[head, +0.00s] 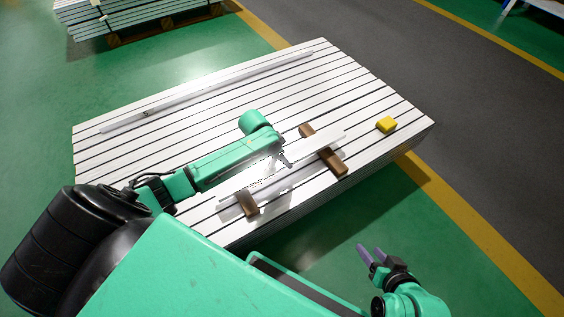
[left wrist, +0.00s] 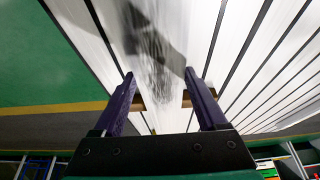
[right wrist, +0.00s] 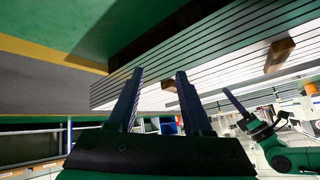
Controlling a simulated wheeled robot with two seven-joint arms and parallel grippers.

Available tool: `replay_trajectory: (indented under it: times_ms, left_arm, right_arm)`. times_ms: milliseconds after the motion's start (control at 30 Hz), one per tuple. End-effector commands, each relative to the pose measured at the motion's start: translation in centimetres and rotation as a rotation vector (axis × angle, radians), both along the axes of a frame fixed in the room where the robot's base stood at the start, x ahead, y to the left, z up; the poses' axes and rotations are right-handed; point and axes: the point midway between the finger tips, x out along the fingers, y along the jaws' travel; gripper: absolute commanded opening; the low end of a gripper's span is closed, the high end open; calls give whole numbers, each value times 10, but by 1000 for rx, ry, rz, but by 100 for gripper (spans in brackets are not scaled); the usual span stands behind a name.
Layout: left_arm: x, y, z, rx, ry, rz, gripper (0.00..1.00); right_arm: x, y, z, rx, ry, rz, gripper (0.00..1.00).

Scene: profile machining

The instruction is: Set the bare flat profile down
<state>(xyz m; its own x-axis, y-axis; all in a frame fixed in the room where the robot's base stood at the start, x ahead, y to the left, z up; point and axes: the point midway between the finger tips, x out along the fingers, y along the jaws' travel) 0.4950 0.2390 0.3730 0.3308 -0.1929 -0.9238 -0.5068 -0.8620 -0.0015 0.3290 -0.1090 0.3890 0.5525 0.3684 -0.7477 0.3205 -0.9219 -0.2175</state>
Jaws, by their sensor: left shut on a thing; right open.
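The bare flat profile (head: 325,141) is a pale, glossy strip lying lengthwise over two brown wooden blocks (head: 329,161) (head: 248,205). My left gripper (head: 286,159) is shut on it near its middle. In the left wrist view the profile (left wrist: 155,60), with a dark blurred reflection on it, runs between the fingers of my left gripper (left wrist: 160,98). Whether the profile rests on the blocks or hovers just above them cannot be told. My right gripper (head: 368,256) is open and empty, beside the stack's near right side; it also shows in the right wrist view (right wrist: 157,78).
The blocks stand on a wide stack of white slatted profiles (head: 180,165). A long profile (head: 215,88) lies along its far side. A yellow block (head: 386,124) sits near the right corner. Another stack (head: 135,18) stands behind. Green floor (head: 450,240) is clear at right.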

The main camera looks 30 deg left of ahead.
Motion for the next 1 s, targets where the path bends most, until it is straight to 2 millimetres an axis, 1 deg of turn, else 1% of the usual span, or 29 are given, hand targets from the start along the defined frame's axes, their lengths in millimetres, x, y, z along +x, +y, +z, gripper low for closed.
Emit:
replay_trajectory:
  times_ms: [33, 133, 400, 700, 733, 767, 800, 1000]
  left_arm:
    - [0, 0, -11, 0, 0, 0, 0]
    - [1, 0, -20, 1, -2, -1, 0]
    - [1, 0, -20, 0, -2, -1, 0]
    - [1, 0, -29, 0, -2, 0, 0]
    - [0, 0, -30, 0, 0, 0, 78]
    - [0, 0, -30, 0, 0, 0, 90]
    - [0, 0, -29, 0, 0, 0, 100]
    - [0, 0, -29, 1, 1, 0, 100]
  right_arm:
    - [1, 7, -9, 25, -29, 0, 50]
    - [3, 16, -11, 66, -84, -5, 50]
    - [4, 18, -8, 76, -98, -8, 50]
    - [5, 20, -10, 87, -112, -10, 50]
    - [5, 20, -10, 87, -113, -10, 50]
    - [5, 20, -10, 87, -113, -10, 50]
    - [5, 20, -10, 87, -113, -10, 50]
    - [4, 20, -10, 86, -111, -10, 50]
